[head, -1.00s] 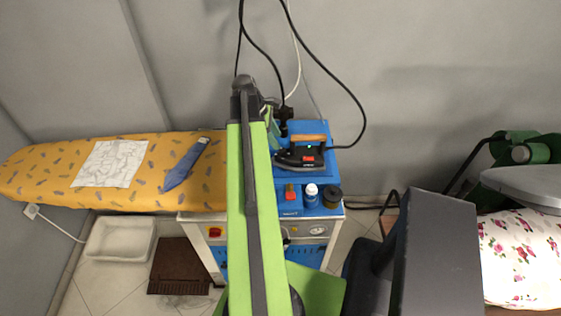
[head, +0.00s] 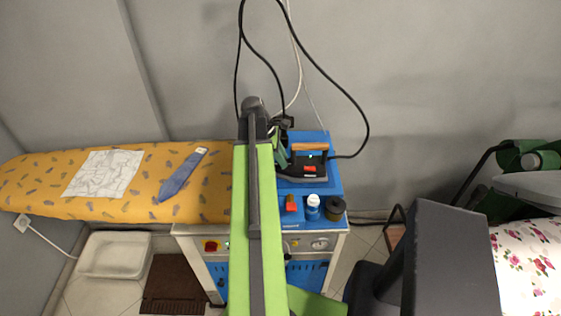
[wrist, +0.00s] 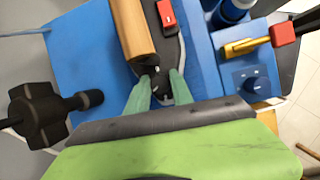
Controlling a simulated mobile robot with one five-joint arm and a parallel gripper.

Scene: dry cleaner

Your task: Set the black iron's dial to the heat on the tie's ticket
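The black iron (head: 312,172), with a wooden handle (wrist: 132,32) and red switch (wrist: 166,16), rests on the blue top right of the ironing board. In the wrist view my gripper (wrist: 159,76) has its two green fingers apart at the iron's end, below the handle. A small dark part with a white mark shows between the fingers; I cannot tell whether it is the dial or whether they touch it. The blue tie (head: 180,178) lies on the yellow board with its pale ticket (head: 202,151) at the upper end; its writing is too small to read.
A black fitting (wrist: 40,114) is at left in the wrist view. Cables hang behind.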

